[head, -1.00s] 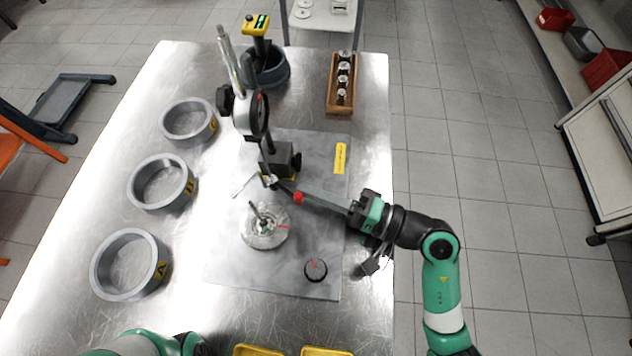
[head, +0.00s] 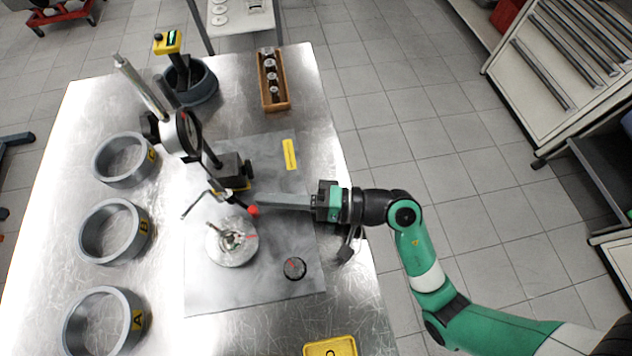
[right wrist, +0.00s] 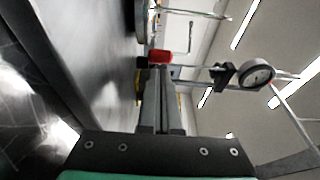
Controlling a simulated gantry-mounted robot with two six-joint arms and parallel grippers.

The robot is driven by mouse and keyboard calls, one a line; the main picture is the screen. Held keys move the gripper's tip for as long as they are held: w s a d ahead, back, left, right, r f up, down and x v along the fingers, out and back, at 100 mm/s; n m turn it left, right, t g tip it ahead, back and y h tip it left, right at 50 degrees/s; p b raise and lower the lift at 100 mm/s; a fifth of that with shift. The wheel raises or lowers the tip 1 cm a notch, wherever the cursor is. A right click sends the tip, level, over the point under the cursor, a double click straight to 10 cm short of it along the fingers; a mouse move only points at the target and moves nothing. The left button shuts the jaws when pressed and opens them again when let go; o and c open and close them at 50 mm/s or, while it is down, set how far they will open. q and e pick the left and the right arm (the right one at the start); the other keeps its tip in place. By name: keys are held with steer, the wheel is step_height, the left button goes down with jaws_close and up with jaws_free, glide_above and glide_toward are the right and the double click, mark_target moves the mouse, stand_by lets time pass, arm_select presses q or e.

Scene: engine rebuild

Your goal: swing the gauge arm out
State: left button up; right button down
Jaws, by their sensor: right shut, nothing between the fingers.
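The gauge stand has a dark block base (head: 232,172) on the grey mat, a tilted silver post (head: 143,88) and a round dial (head: 187,132). A thin bent arm low on the stand carries a red knob (head: 253,210), just above a round metal part (head: 232,243) with a red pointer line. My right gripper (head: 259,199) comes in from the right, shut and empty, its fingertips beside the red knob; touching or apart cannot be told. In the right wrist view the red knob (right wrist: 159,57) shows beyond the shut fingers (right wrist: 158,75), with the dial (right wrist: 257,74) to the right. My left gripper is out of view.
Three grey rings, including the one marked A (head: 103,322), stand along the left. A wooden rack (head: 273,100) of small parts and a grey cup (head: 190,85) are at the back. A black knob (head: 294,268) and a yellow tray (head: 330,347) lie towards the front.

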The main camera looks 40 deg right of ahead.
steer(key=v, duration=1.1)
steer(key=shift+s+d+p, duration=0.15)
steer(key=shift+s+p, duration=0.05)
steer(key=shift+p, duration=0.2)
steer(key=shift+r, duration=0.1)
